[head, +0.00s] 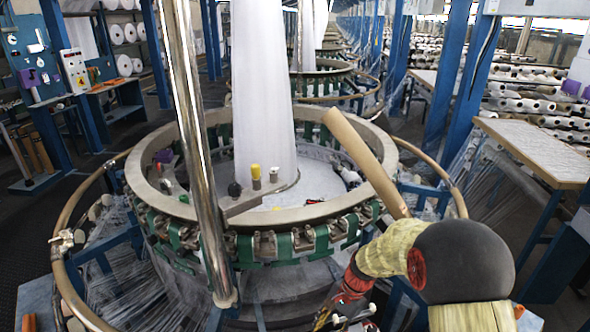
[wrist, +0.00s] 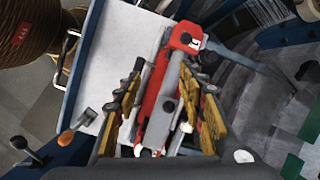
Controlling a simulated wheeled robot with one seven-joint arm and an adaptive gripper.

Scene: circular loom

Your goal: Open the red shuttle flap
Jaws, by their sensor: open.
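The red shuttle (wrist: 186,38) is in the middle of the wrist view, a long red body with a block-like red end at the top. A grey strip (wrist: 169,108) lies along it; I cannot tell which part is the flap. My gripper (wrist: 163,85) is open, with a yellow-padded finger on each side of the shuttle. The fingers seem apart from it, though contact on the right side is hard to judge. In the head view my gripper is low, right of centre, mostly hidden by my own arm.
The circular loom's pale ring (head: 155,205) and outer tube rail (head: 62,215) stand beside my arm. A polished upright pole (head: 190,130) rises in front. A white, blue-edged panel (wrist: 125,45) lies behind the shuttle.

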